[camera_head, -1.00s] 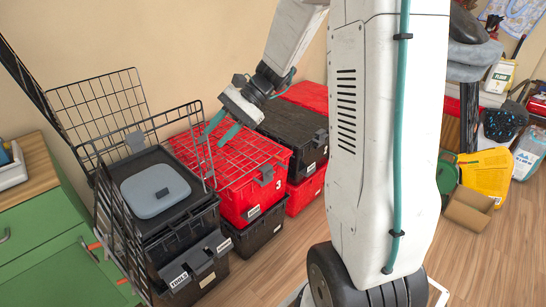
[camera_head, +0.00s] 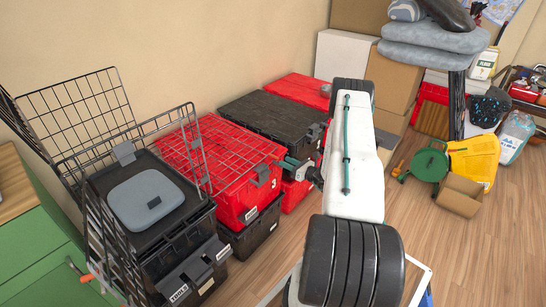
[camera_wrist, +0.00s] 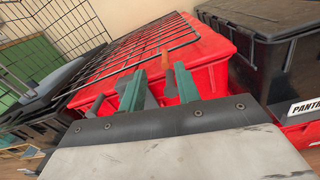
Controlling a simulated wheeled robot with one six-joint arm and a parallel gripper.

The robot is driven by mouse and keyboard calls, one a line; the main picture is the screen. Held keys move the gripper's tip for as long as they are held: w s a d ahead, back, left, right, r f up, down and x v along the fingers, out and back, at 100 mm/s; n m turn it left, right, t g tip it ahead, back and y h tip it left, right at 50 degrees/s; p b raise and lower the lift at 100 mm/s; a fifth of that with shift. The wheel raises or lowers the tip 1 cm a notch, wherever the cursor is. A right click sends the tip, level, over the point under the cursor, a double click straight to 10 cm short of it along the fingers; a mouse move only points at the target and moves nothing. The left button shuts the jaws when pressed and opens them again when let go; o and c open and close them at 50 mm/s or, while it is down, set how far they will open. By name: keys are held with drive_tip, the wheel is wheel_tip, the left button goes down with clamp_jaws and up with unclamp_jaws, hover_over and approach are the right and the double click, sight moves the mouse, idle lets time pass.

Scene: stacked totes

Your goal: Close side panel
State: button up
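A black wire-mesh cage (camera_head: 75,105) with upright panels surrounds a black tote with a grey lid pad (camera_head: 147,199). A wire side panel (camera_head: 235,160) lies roughly flat over the red tote (camera_head: 232,212) marked 3. It also shows in the wrist view (camera_wrist: 140,45), above the red tote. My gripper (camera_head: 285,163) is at the right end of the red tote, close to the panel's outer edge. In the wrist view its two green fingers (camera_wrist: 160,88) are apart, below the panel's edge. I cannot tell whether they touch the panel or the tote.
A black tote (camera_head: 278,122) and another red tote (camera_head: 300,90) stand behind. A green cabinet (camera_head: 35,240) is at the left. A green stool (camera_head: 425,165) and a cardboard box (camera_head: 460,195) are at the right.

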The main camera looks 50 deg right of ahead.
sight(275, 157)
drive_tip(key=shift+m, duration=0.3)
drive_tip(key=w, duration=0.5)
drive_tip(key=w+f, duration=0.1)
drive_tip(key=w, duration=0.1)
drive_tip(key=shift+w+a, duration=0.15)
drive_tip(key=shift+w, duration=0.1)
drive_tip(key=shift+h, duration=0.3)
clamp_jaws()
